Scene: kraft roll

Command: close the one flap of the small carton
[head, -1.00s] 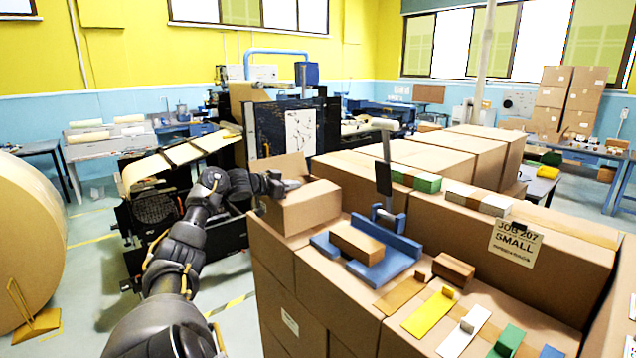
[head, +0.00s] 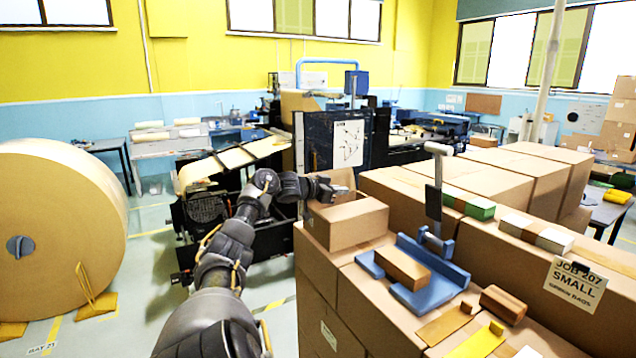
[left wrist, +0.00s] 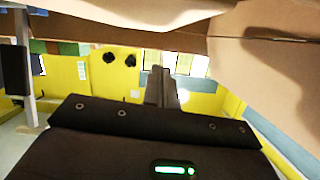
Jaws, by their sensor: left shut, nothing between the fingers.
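The small brown carton (head: 345,224) stands on the near left corner of the stacked boxes. Its flap (head: 343,177) stands raised at the back of the carton, partly hidden by my left gripper. My left gripper (head: 338,190) reaches in from the left at the carton's top edge, in front of the flap. I cannot tell whether it touches the flap. In the left wrist view the fingers (left wrist: 163,88) are together and empty, with brown cardboard (left wrist: 240,50) close above them. My right gripper is not in view.
Right of the carton is a blue fixture (head: 425,283) with a wooden block (head: 403,268) and an upright post (head: 436,190). Larger boxes (head: 490,225) stand behind it. A big kraft roll (head: 65,230) stands at far left.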

